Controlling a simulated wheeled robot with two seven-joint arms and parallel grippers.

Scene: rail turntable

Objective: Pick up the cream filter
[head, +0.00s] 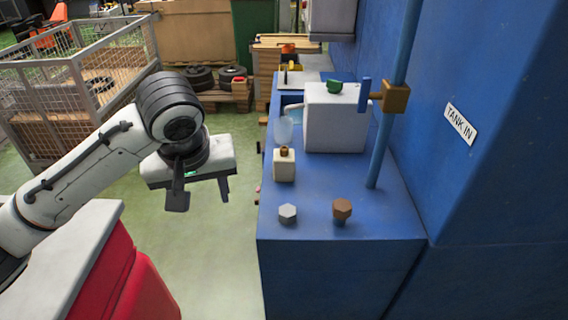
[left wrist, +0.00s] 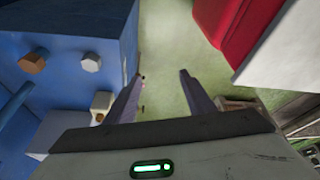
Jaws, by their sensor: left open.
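The likely cream filter is a small cream block (head: 284,171) with a brass-coloured knob on top. In the left wrist view the block (left wrist: 101,101) shows partly behind my left finger. My left gripper (head: 201,195) is open and empty, fingers pointing down, over the floor to the left of the bench and apart from the block. Its two fingers also show in the left wrist view (left wrist: 160,75). My right gripper is not in view.
A grey hex piece (head: 287,213) and a brown hex piece (head: 342,209) stand near the bench front. A white box (head: 335,120) with a green knob and a blue vertical pipe (head: 380,155) stand behind. A red and white cabinet (head: 105,268) is at lower left.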

